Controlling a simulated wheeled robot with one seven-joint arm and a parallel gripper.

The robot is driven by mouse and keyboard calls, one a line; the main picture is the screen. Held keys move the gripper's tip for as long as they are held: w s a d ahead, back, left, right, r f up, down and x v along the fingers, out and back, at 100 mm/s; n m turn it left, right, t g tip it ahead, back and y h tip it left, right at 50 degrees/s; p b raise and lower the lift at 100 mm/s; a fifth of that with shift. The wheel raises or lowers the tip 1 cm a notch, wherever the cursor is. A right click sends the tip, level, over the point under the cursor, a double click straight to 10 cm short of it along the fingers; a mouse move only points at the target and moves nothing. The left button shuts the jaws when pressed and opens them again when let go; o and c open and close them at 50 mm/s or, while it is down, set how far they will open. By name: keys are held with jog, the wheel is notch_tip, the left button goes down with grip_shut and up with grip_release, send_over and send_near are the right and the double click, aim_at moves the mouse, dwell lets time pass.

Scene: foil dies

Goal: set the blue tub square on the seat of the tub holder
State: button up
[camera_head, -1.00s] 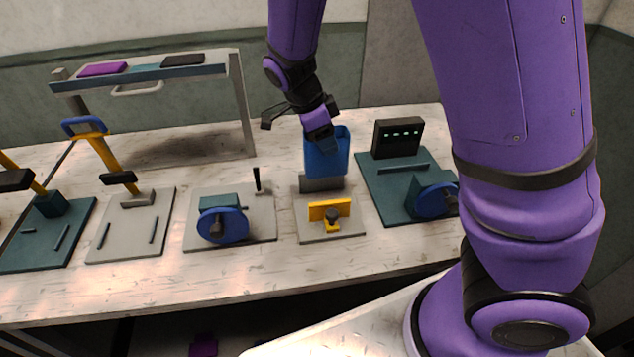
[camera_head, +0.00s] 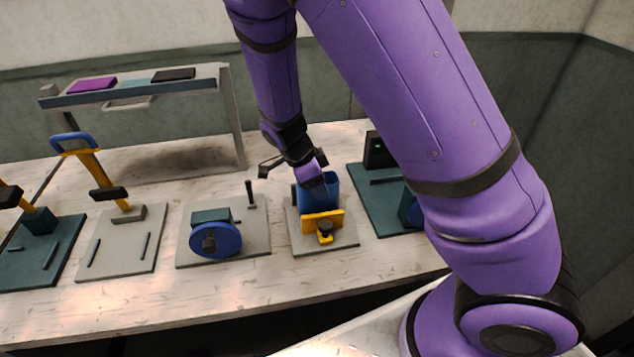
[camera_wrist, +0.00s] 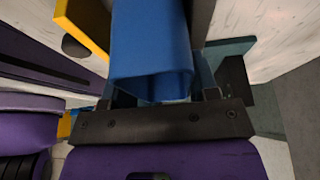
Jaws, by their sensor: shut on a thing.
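The blue tub (camera_head: 331,189) is over the tub holder (camera_head: 343,240), a grey base with a yellow front plate (camera_head: 322,219) and a dark grey upright piece behind. The yellow plate hides the tub's lower part, so I cannot tell whether its bottom touches the seat. It looks roughly upright, between the yellow plate and the rear piece. My gripper (camera_head: 316,183) is shut on the tub's upper part, reaching from above and behind. In the wrist view the tub (camera_wrist: 150,45) fills the space by the jaws, with the yellow plate (camera_wrist: 82,22) close beside it.
Left of the holder is a grey plate with a blue wheel (camera_head: 215,240) and a thin black lever (camera_head: 250,193). On the right, a dark green station (camera_head: 375,212) is partly hidden by my arm. A raised shelf (camera_head: 135,92) stands at the back left. The table front is clear.

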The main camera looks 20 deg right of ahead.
jog(key=shift+f, duration=0.15)
jog(key=o, duration=1.2)
jog(key=v, duration=1.2)
jog(key=shift+r, duration=0.2)
jog(key=s+d+r+n+t+y, duration=0.1)
jog(key=s+d+r+n+y, duration=0.3)
jog(key=r, duration=0.3)
jog(key=s+d+r+n+t+y, duration=0.1)
jog(key=s+d+r+n, duration=0.4)
jog(key=s+r+n, duration=0.15)
jog(key=shift+s+d+r+n+t+h, duration=0.1)
jog(key=shift+s+d+r+n+t, duration=0.45)
jog(key=shift+s+r+n, duration=1)
jog(key=shift+s+d+r+n+t+h, duration=0.2)
jog(key=shift+s+r+n+t, duration=0.65)
jog(key=shift+s+n, duration=1.3)
jog(key=shift+s+d+r+n+t, duration=0.55)
jog(key=shift+s+r+n, duration=0.65)
jog(key=shift+s, duration=1.3)
jog(key=shift+a, duration=0.1)
